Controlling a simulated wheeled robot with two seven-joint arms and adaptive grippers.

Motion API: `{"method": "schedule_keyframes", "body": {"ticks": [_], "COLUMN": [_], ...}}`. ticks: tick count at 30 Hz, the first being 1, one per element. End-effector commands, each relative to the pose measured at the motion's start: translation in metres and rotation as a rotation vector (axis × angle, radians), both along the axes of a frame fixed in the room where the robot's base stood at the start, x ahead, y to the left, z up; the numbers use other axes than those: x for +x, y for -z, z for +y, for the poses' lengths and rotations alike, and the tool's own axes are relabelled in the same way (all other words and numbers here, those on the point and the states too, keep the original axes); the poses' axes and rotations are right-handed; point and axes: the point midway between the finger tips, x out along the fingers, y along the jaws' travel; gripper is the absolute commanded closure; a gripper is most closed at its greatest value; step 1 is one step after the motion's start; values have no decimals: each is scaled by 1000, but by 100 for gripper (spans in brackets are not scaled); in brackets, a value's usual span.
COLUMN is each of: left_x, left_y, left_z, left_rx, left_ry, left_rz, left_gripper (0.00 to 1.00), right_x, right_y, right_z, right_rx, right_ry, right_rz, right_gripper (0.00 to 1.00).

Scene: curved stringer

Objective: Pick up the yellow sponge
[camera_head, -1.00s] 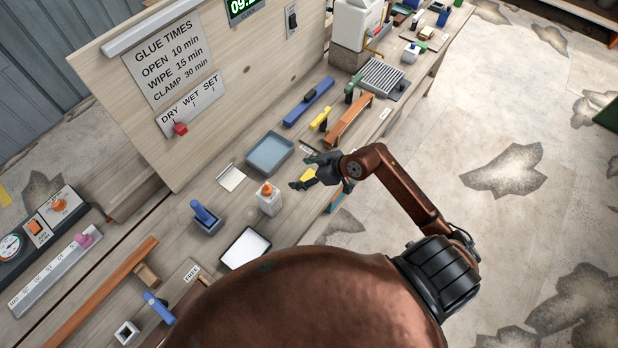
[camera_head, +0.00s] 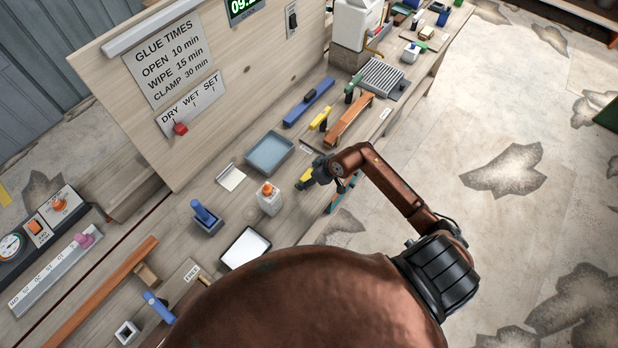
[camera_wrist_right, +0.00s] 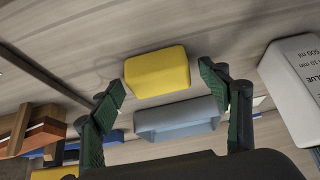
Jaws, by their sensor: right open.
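The yellow sponge (camera_head: 305,176) lies on the wooden bench, partly covered by my right gripper (camera_head: 312,176) in the head view. In the right wrist view the sponge (camera_wrist_right: 157,72) is a plain yellow block in front of the open right gripper (camera_wrist_right: 163,80). One green-padded finger shows on each side of the sponge, with gaps in the picture between fingers and sponge. No contact shows. My left gripper is not in view.
A white glue bottle (camera_head: 269,200) with an orange cap stands left of the sponge. A grey-blue tray (camera_head: 270,153) lies behind it. A yellow-handled tool (camera_head: 320,120) and an orange-brown curved piece (camera_head: 350,121) lie farther along the bench. A white tray (camera_head: 245,247) lies nearer.

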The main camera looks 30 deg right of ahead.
Motion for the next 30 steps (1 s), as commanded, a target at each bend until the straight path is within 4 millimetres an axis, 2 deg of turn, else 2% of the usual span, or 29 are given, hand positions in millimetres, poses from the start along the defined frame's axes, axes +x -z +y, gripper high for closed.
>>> {"method": "schedule_keyframes", "body": {"ticks": [4, 20, 30], "left_x": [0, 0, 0], "left_y": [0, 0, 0], "left_z": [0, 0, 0], "left_rx": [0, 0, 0], "left_ry": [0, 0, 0], "left_rz": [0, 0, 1], "left_gripper": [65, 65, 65], "right_x": [0, -1, 0], "right_y": [0, 0, -4], "right_z": [0, 0, 0], "right_rx": [0, 1, 1], "right_ry": [0, -1, -1], "right_rz": [0, 0, -1], "right_gripper": [30, 67, 68]}}
